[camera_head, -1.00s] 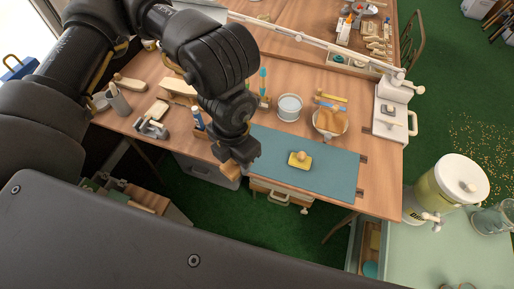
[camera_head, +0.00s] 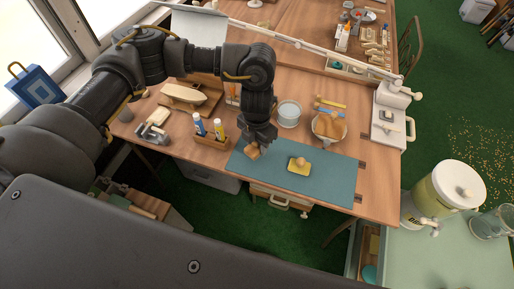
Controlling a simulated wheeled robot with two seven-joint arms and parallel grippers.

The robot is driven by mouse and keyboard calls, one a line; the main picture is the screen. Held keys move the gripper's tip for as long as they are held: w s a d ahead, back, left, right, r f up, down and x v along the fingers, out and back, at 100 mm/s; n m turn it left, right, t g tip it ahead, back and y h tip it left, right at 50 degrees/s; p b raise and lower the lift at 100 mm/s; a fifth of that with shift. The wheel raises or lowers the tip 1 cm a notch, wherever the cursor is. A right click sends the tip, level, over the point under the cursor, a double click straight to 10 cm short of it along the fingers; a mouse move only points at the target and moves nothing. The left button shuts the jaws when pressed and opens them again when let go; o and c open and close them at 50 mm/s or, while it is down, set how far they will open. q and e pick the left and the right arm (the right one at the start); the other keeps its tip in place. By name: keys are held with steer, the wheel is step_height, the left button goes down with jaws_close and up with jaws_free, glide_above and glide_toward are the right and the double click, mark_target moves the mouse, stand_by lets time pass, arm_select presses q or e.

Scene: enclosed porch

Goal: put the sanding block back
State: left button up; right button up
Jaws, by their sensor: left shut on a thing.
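My left gripper (camera_head: 258,140) comes in from the left and is shut on a small tan block (camera_head: 252,152), which looks like the sanding block. The jaws hide part of the block. It shows over the left part of the blue-green mat (camera_head: 325,182); I cannot tell how high above it. A yellow block with a wooden knob (camera_head: 299,166) lies on the mat, to the right of the gripper and apart from it. My right gripper is not in view.
A wooden caddy with glue bottles (camera_head: 212,141) stands left of the gripper. A glass jar (camera_head: 289,112) and a bowl (camera_head: 319,131) stand behind the mat. A model boat hull (camera_head: 184,95) and a metal tool (camera_head: 152,132) are farther left.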

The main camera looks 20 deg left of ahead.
mark_target(257, 149)
arm_select(q)
steer(key=shift+f+p, duration=0.3)
steer(key=shift+f, duration=1.35)
steer(key=shift+f, duration=0.25)
steer(key=o, duration=0.9)
steer(key=shift+r, duration=0.1)
step_height(257, 149, up, 12)
steer(key=shift+r+b, duration=0.2)
steer(key=shift+b, duration=0.2)
